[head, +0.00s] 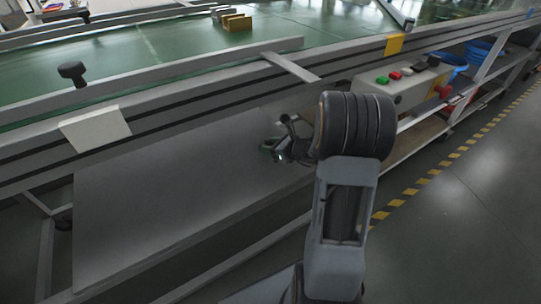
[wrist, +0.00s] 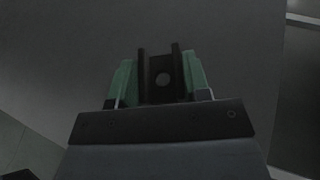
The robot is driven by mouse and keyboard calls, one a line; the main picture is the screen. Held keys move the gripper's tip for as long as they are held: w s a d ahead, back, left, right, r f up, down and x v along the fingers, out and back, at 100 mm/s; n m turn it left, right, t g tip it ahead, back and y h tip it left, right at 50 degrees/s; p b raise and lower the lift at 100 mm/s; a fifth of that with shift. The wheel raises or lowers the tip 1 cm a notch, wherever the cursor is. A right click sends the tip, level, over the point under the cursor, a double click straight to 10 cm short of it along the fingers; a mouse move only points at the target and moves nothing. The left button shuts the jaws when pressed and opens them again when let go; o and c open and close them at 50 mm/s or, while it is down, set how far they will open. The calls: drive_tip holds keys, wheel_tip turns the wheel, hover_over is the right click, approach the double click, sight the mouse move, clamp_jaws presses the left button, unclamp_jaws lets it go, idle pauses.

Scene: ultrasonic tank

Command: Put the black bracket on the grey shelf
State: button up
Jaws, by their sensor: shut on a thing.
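My gripper (wrist: 161,70) is shut on the black bracket (wrist: 162,94), with one green finger on each side of it in the wrist view. The bracket has two upright side flanges and a plate with a round hole between them. In the head view my gripper (head: 274,150) is small and partly hidden behind my arm, and the bracket is hard to make out there. The grey shelf (head: 150,205) is a broad flat surface under the conveyor. My gripper is over its right part. The shelf (wrist: 60,70) fills most of the wrist view; I cannot tell whether the bracket touches it.
The conveyor's side rail (head: 200,125) runs above the shelf, close to my arm. A control box (head: 397,88) with coloured buttons stands to the right. The shelf's left part is clear.

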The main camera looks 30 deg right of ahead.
sight(270, 160)
drive_tip(key=shift+w+f+b, duration=0.15)
drive_tip(key=shift+f+b, duration=0.35)
drive_tip(key=shift+f, duration=0.4)
drive_tip(key=shift+w+f+b, duration=0.1)
drive_tip(key=shift+f+b, duration=0.4)
drive_tip(key=shift+f, duration=0.35)
drive_tip(key=shift+f, duration=0.2)
drive_tip(key=o, duration=1.1)
drive_tip(key=shift+c, duration=0.2)
